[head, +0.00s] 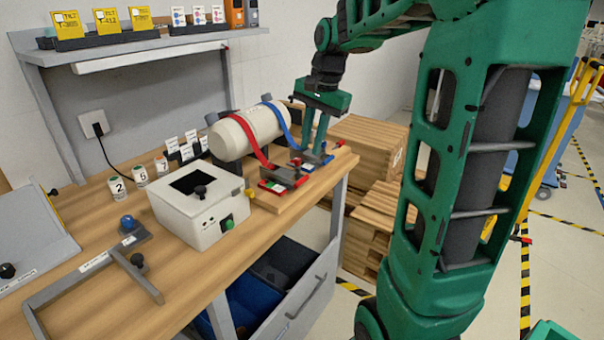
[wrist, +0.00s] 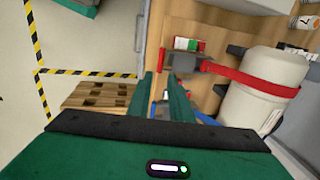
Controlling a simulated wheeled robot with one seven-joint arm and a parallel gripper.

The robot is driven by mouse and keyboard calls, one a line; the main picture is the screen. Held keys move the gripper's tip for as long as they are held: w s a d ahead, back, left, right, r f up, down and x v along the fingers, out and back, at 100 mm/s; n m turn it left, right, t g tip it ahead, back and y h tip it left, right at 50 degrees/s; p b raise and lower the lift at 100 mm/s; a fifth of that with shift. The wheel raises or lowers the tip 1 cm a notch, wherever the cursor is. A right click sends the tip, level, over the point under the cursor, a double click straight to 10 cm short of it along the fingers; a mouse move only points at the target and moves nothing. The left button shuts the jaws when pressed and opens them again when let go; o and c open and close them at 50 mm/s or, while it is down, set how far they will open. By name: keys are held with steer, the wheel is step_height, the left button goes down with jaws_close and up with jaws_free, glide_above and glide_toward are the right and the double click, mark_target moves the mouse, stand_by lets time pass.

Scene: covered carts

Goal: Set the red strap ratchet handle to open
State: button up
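The red strap (head: 251,135) runs over a cream cylinder (head: 232,138) down to a dark grey ratchet (head: 284,176) on a wooden board, beside a red, white and green marker (head: 271,187). In the wrist view the red strap (wrist: 255,80) reaches the grey ratchet (wrist: 185,62) just beyond my fingertips. I cannot tell its handle's angle. My gripper (head: 312,152) points down near the blue strap's ratchet, to the right of the red one. In the wrist view my gripper (wrist: 163,80) has its two fingers apart, with a gap between them. The blue strap's ratchet is partly hidden by my fingers.
The blue strap (head: 280,119) crosses the cylinder's right end. A white box (head: 200,208) with knobs stands left of the board. Wooden crates (head: 370,140) stand behind the table. A shelf (head: 140,46) hangs over the back. Free floor lies right.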

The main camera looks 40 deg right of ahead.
mark_target(302, 178)
steer(key=f, duration=0.3)
steer(key=w+f, duration=0.1)
steer(key=f, duration=0.3)
steer(key=w+f, duration=0.1)
steer(key=f, duration=0.2)
steer(key=shift+w+a+f, duration=0.15)
steer(key=shift+a+f, duration=0.1)
steer(key=shift+a, duration=0.1)
steer(key=shift+c, duration=0.6)
jaws_close()
